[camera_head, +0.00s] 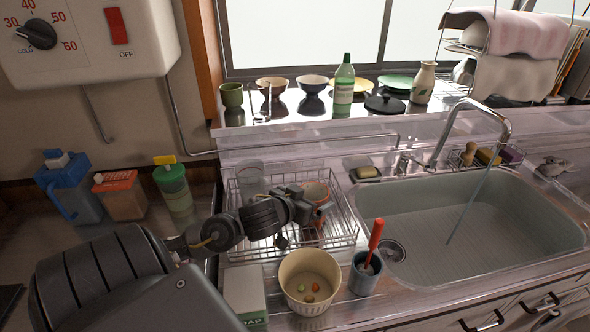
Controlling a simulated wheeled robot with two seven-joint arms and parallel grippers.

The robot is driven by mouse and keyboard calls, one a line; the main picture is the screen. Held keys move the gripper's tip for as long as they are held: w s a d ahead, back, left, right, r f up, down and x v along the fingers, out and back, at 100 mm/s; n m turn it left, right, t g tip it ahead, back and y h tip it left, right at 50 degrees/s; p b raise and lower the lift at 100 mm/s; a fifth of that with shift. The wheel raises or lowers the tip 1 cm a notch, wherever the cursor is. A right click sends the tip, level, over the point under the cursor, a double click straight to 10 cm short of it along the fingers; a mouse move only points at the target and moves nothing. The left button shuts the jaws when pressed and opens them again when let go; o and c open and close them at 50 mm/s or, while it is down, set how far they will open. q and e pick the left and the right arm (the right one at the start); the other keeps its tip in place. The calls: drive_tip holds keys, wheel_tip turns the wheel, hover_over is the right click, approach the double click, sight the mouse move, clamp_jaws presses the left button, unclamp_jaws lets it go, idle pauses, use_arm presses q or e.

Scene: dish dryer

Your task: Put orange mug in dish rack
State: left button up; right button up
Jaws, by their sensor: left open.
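The orange mug (316,190) is inside the wire dish rack (345,236), right of the rack's middle. It is partly hidden by my left gripper (312,211). My left arm comes in from the lower left, and the gripper is over the rack, right at the mug with its fingers open. I cannot tell whether the fingers touch the mug. My right gripper is not in view.
A clear glass (250,182) stands in the rack's left part. A cream bowl (309,280) and a cup with a red-handled utensil (366,273) stand in front. The sink (470,225) is at right. A green bottle (344,86) and bowls line the sill.

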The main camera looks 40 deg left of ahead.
use_arm(q)
drive_tip(key=p+v, duration=0.8)
drive_tip(key=v, duration=0.2)
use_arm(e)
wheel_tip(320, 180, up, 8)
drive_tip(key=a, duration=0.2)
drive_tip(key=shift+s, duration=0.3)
use_arm(q)
drive_tip(key=shift+s, duration=0.1)
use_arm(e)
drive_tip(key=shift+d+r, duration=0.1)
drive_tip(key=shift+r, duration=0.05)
